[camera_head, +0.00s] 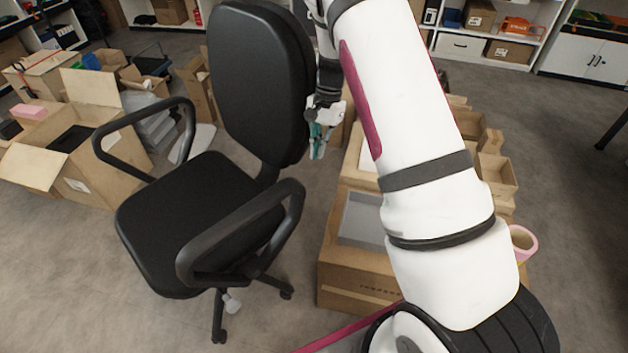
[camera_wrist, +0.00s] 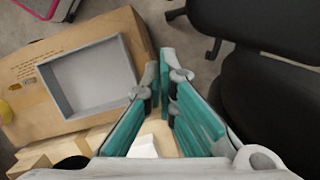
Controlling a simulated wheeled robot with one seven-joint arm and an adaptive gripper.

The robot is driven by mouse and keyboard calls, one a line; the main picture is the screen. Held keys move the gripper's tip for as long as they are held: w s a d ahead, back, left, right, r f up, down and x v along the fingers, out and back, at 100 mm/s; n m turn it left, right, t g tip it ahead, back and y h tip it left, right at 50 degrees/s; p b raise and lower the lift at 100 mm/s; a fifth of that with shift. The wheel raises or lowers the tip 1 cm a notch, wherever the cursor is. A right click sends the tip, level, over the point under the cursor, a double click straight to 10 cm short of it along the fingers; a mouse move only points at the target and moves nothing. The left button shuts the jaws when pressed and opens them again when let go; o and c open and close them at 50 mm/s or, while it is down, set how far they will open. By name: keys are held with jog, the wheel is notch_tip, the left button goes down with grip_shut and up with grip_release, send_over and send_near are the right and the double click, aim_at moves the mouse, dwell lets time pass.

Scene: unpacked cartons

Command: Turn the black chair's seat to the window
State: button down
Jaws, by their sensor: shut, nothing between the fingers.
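The black office chair (camera_head: 190,215) stands left of centre in the head view, its backrest (camera_head: 260,85) toward the back right and its seat facing the front left. Two looped armrests flank the seat. My gripper (camera_head: 317,150) hangs just right of the backrest, apart from it as far as I can see. In the wrist view my gripper (camera_wrist: 160,70) has its teal fingers together at the tips, empty. Dark parts of the chair (camera_wrist: 265,95) fill the right side of that view. No window shows in either view.
Open cartons (camera_head: 75,160) crowd the left. Shelves (camera_head: 490,35) line the back. Bare floor (camera_head: 80,290) lies at front left.

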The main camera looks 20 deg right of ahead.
jog(key=s+a+f, duration=0.3)
jog(key=a+f, duration=0.1)
jog(key=f, duration=0.5)
jog(key=shift+s+a+f+b, duration=0.15)
jog(key=shift+a+b, duration=0.25)
jog(key=shift+b, duration=0.05)
